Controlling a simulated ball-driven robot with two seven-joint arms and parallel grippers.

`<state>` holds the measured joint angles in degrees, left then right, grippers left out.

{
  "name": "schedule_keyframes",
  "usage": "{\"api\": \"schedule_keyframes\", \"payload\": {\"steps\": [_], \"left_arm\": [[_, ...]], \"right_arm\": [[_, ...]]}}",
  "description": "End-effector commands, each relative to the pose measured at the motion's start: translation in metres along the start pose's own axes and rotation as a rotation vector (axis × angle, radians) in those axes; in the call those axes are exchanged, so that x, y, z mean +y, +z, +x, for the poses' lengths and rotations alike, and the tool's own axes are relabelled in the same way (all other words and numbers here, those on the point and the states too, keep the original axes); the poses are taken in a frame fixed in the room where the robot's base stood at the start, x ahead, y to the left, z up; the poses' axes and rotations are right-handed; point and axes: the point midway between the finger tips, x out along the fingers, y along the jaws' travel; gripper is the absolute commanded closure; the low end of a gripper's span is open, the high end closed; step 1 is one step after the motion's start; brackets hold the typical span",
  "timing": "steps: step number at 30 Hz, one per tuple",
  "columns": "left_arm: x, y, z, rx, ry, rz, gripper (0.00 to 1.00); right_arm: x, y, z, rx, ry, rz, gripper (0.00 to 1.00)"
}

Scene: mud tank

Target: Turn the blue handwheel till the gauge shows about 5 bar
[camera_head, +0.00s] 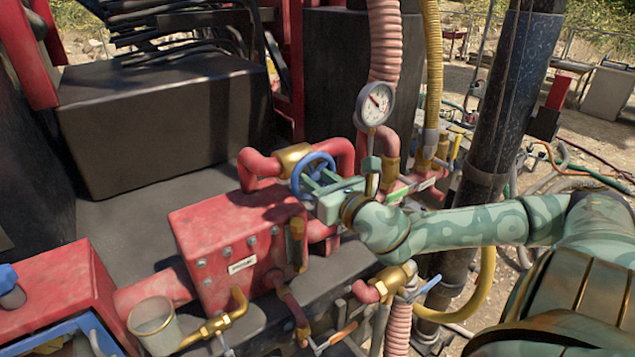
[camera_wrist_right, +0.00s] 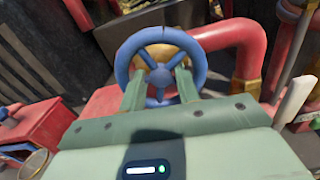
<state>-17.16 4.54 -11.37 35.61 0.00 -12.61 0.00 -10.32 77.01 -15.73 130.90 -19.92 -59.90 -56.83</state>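The blue handwheel (camera_head: 295,178) sits on the red piping, in front of a brass fitting. It also shows in the right wrist view (camera_wrist_right: 121,68), with its rim and hub plain to see. My right gripper (camera_head: 311,179) is at the wheel. In the right wrist view its two green fingers (camera_wrist_right: 160,82) stand apart and overlap the wheel's lower half, one on each side of the hub; whether they touch it I cannot tell. The round white-faced gauge (camera_head: 375,104) stands above and right of the wheel. Its needle points to the upper left; its numbers are too small to read. My left gripper is not in view.
A red pump block (camera_head: 235,245) with bolts lies below the wheel. Red pipes and a ribbed pink hose (camera_head: 385,40) stand close by. A blue-handled valve (camera_head: 425,288) sits below my right arm. A grey cup (camera_head: 154,322) is at the lower left.

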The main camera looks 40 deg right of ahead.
Motion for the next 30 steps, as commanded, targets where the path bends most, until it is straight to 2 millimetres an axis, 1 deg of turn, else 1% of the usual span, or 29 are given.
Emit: {"api": "schedule_keyframes", "payload": {"steps": [7,8,9,11,12,15,17,19,22,25,30], "left_arm": [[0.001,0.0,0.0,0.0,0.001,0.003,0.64],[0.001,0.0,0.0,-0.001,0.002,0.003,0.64],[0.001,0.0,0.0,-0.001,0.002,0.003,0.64],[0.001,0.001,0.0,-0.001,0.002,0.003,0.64],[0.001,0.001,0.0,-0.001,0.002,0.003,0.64],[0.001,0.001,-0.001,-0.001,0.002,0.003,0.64],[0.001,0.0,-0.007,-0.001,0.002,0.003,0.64],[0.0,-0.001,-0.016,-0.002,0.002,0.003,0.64],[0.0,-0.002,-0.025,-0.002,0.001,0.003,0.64],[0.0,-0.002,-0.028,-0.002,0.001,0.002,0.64],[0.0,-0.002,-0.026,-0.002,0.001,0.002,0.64]], "right_arm": [[0.0,0.0,0.001,0.001,0.0,0.001,0.68],[0.0,0.0,0.001,0.001,0.0,0.001,0.71],[0.0,0.0,0.001,0.001,0.0,0.001,0.82],[0.0,0.0,0.001,0.001,0.0,0.001,0.99],[0.0,0.0,0.001,0.001,0.0,0.001,1.0],[0.0,0.0,0.001,0.001,0.0,0.008,1.0],[0.0,0.001,0.0,0.003,-0.001,0.048,1.0],[-0.001,0.003,0.0,0.003,-0.004,0.135,1.0],[0.0,0.003,0.0,0.003,-0.004,0.261,1.0],[-0.001,0.001,0.0,0.001,-0.003,0.335,1.0],[0.0,0.0,0.001,0.0,-0.001,0.353,1.0]]}}
